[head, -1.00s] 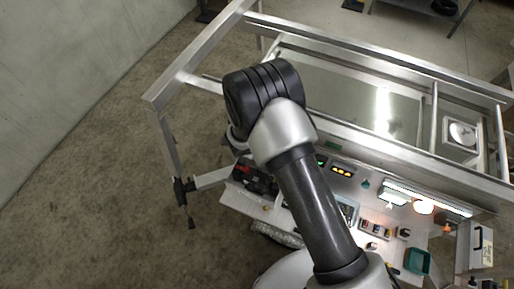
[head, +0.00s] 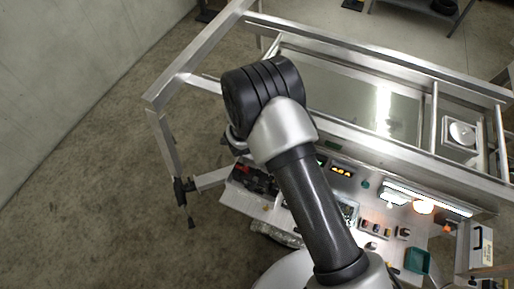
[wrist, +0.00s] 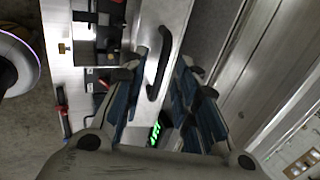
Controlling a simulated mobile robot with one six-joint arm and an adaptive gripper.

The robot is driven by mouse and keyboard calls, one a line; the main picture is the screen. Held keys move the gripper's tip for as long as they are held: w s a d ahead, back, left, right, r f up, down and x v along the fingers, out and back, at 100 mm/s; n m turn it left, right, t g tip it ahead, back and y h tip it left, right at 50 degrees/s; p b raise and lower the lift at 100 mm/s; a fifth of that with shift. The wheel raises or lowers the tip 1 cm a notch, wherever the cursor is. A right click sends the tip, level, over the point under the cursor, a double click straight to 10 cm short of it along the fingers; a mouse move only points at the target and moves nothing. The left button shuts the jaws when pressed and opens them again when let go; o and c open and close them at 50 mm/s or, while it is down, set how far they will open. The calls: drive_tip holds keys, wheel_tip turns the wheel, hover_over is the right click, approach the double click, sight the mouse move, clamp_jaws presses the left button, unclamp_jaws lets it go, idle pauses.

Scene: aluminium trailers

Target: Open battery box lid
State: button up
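In the wrist view, a black bar handle (wrist: 158,74) sits on a smooth silver metal panel (wrist: 170,18), which looks like the battery box lid. My gripper (wrist: 162,62) is open, with one blue-grey finger on each side of the handle. I see no clear contact between the fingers and the handle. Black parts with red pieces (wrist: 97,78) show left of the panel. In the head view my arm hides the gripper and the handle. I cannot tell how far the lid stands open.
A silver trailer frame (head: 205,58) surrounds the work area in the head view. A panel with lit lamps and switches (head: 375,232) lies right of my arm. A green bin (head: 417,261) is at lower right. A red-handled tool (wrist: 62,110) shows in the wrist view. Floor at left is clear.

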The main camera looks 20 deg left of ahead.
drive_tip(key=v, duration=1.1)
drive_tip(key=shift+s+r, duration=0.15)
drive_tip(key=shift+s, duration=0.05)
drive_tip(key=w+d+r+m+h+b, duration=0.1)
drive_tip(key=d+r+m+b, duration=0.45)
drive_tip(key=d+m, duration=0.6)
drive_tip(key=w+d+r+m+h+b, duration=0.15)
drive_tip(key=d+r+m+b, duration=0.25)
drive_tip(key=d+m+b, duration=0.55)
drive_tip(key=s+d+m+b, duration=0.5)
drive_tip(key=s+d+m, duration=0.4)
drive_tip(key=m, duration=0.7)
drive_tip(key=s+d+f+m+y+b, duration=0.1)
drive_tip(key=s+f+m+b, duration=0.1)
drive_tip(key=s+m, duration=0.3)
drive_tip(key=s+d+f+m+y+b, duration=0.1)
drive_tip(key=s+m+b, duration=0.4)
drive_tip(key=m, duration=0.6)
drive_tip(key=shift+s+f+g+y, duration=0.3)
drive_tip(key=shift+s+f+y, duration=0.15)
drive_tip(key=shift+s+f, duration=0.3)
